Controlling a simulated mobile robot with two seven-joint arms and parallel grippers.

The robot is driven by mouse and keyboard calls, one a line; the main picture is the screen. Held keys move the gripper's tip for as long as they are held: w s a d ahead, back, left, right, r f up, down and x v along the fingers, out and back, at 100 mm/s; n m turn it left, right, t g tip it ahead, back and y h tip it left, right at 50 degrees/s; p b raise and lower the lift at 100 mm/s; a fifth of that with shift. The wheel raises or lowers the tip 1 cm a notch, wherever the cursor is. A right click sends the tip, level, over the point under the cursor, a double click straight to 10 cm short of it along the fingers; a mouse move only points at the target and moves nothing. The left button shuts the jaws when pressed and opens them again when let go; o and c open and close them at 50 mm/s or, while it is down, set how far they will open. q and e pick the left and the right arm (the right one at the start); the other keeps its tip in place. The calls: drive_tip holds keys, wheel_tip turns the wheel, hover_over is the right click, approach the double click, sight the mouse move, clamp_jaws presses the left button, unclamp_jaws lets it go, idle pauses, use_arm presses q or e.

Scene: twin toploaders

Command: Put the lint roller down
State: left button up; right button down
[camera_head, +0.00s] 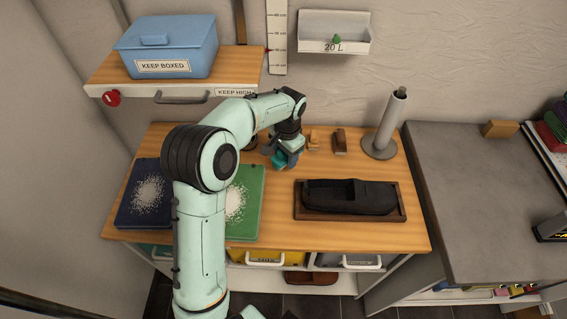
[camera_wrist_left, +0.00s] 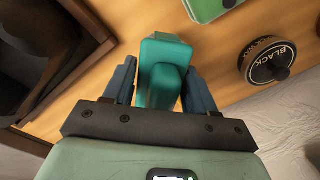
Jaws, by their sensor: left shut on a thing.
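My left gripper (camera_head: 287,160) is over the back middle of the wooden table (camera_head: 272,215), between the green board and the dark tray. It is shut on a teal, blocky thing, taken as the lint roller (camera_wrist_left: 163,75). In the left wrist view the lint roller sits between the two blue fingers of the left gripper (camera_wrist_left: 160,88). Its teal part also shows low at the fingers in the head view (camera_head: 279,160). Its far end and underside are hidden, so I cannot tell whether it touches the tabletop. My right gripper is not in view.
A black shoe lies in a brown tray (camera_head: 299,214). Green (camera_head: 250,188) and navy (camera_head: 125,213) boards bear white grains. A round tin marked BLACK (camera_wrist_left: 268,62), small brushes (camera_head: 340,141) and a grey cylinder on a stand (camera_head: 391,125) are nearby. A shelf (camera_head: 240,62) overhangs the back left.

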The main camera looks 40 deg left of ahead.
sight(285, 163)
use_arm(q)
drive_tip(key=shift+f, duration=1.9)
drive_tip(key=shift+f, duration=0.1)
drive_tip(key=o, duration=1.3)
